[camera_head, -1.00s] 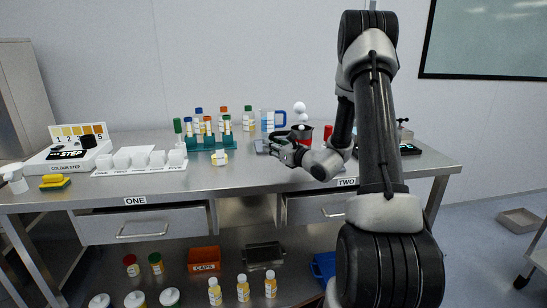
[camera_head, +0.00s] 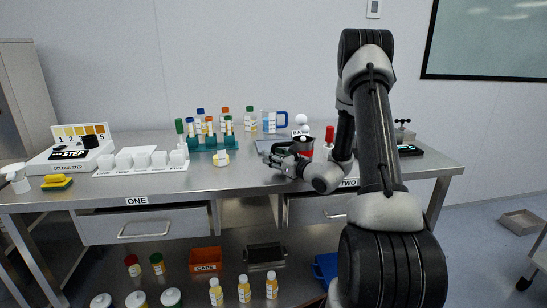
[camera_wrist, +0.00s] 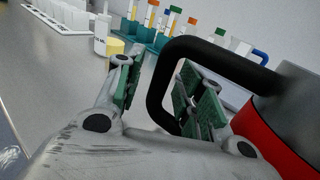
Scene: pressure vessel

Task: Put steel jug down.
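The steel jug (camera_wrist: 302,88) is at the right of the wrist view, grey with a red band and a black handle (camera_wrist: 158,92). The handle passes between the two fingers of my gripper (camera_wrist: 160,88). The fingers are spread, with a visible gap between the left finger and the handle. In the head view, my gripper (camera_head: 277,157) is low over the right part of the table, and the jug (camera_head: 306,151) shows partly behind it. The jug's bottom is hidden, so its contact with the tabletop cannot be seen.
A teal tube rack (camera_head: 203,144) and a small yellow-and-white item (camera_head: 221,158) stand left of my gripper. A blue-handled beaker (camera_head: 268,122) and several capped bottles are behind. A red-topped item (camera_head: 330,133) is to the right. The table (camera_head: 235,182) is clear in front.

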